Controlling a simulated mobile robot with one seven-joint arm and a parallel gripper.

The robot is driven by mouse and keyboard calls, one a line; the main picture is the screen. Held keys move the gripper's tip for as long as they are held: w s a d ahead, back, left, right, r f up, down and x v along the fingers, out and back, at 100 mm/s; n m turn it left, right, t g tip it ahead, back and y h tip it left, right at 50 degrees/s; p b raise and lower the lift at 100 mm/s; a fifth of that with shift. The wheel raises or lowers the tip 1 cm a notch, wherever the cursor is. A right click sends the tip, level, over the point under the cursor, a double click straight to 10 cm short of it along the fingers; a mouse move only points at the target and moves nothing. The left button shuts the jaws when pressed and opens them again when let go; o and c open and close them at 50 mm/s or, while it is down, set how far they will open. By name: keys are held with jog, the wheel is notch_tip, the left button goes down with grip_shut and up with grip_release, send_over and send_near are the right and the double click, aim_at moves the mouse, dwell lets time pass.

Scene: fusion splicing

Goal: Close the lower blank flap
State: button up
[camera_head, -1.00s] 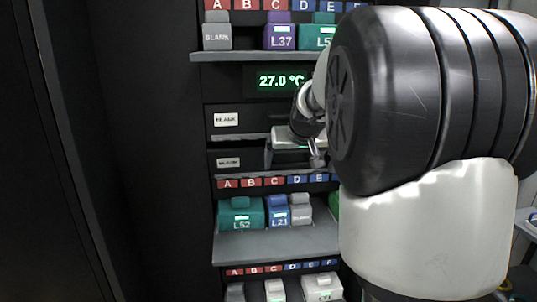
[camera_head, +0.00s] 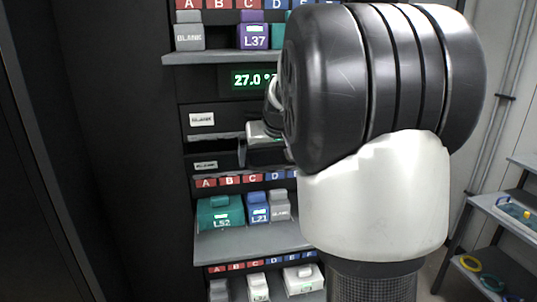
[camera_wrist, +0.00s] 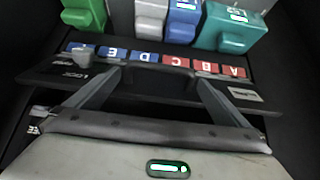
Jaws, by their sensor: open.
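The lower blank flap (camera_head: 207,165) is a dark panel with a small pale label, below a similar upper blank flap (camera_head: 202,119). Its label looks flatter than the upper one, so the flap seems tilted; how far I cannot tell. In the wrist view, which is upside down, the flap (camera_wrist: 245,95) spans the picture with a dark handle bar (camera_wrist: 160,70). My gripper (camera_wrist: 160,78) is open, its two grey fingers apart in front of the flap, tips near the handle bar's ends. Contact is unclear. In the head view my arm hides most of the gripper.
A shelf (camera_head: 255,241) below holds a teal L52 module (camera_head: 220,212), a blue L21 module (camera_head: 257,207) and a grey one (camera_head: 280,205). A 27.0 °C display (camera_head: 250,79) sits above. Shelves with small items (camera_head: 500,275) stand at the right.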

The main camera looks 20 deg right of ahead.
jog(key=v, duration=1.7)
jog(key=shift+s+b, duration=0.2)
jog(key=shift+b, duration=0.2)
jog(key=shift+a, duration=0.1)
